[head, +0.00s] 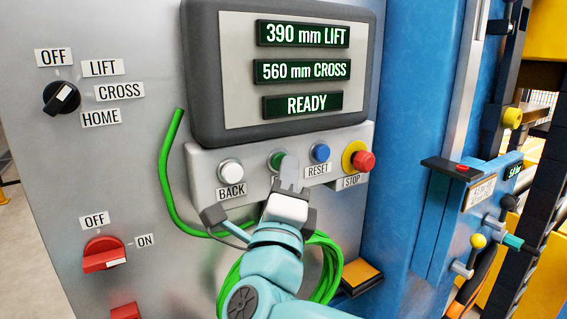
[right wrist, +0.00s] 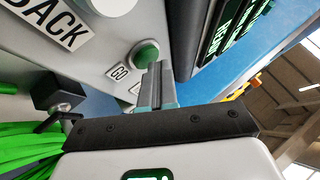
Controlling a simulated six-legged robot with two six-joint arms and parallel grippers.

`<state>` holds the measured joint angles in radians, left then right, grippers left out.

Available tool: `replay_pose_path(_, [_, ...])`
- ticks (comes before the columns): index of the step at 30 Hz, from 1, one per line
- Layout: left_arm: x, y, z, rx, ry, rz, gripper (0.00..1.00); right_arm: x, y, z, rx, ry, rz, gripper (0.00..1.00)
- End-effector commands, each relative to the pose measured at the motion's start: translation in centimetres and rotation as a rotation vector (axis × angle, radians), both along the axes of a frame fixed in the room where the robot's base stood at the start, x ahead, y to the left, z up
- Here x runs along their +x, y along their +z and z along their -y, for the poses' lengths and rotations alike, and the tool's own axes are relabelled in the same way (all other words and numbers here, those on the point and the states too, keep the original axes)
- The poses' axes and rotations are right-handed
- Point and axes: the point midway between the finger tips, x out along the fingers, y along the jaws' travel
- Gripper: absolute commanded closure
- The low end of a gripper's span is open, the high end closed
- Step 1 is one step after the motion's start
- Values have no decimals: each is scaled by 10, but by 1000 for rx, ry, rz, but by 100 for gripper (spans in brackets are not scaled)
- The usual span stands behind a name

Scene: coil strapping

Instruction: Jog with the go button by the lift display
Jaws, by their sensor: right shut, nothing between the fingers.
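The green go button (head: 275,159) is on the grey button strip under the lift display (head: 302,68). The display reads 390 mm LIFT, 560 mm CROSS and READY. My right gripper (head: 288,170) is shut and empty, with its fingertips in front of the go button's lower right side, covering part of it and its label. In the right wrist view, the green button (right wrist: 147,54) shows with its GO label (right wrist: 119,73), just beyond the fingertips (right wrist: 157,78). I cannot tell whether the fingertips touch the button. My left gripper is not in view.
A white BACK button (head: 230,171) is left of the go button. A blue RESET button (head: 320,152) and red STOP button (head: 362,160) are to the right. A green cable (head: 170,180) coils below the strip. A black selector knob (head: 61,97) is at left.

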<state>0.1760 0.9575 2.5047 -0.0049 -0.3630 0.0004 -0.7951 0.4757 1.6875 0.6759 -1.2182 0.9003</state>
Motion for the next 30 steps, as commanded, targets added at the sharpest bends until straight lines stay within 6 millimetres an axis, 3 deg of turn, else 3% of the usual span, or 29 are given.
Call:
replay_pose_path(24, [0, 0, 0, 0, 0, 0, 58, 0, -1, -1, -2, 2, -1, 100])
replay_pose_path(30, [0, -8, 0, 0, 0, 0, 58, -4, -3, 2, 0, 2, 0, 100])
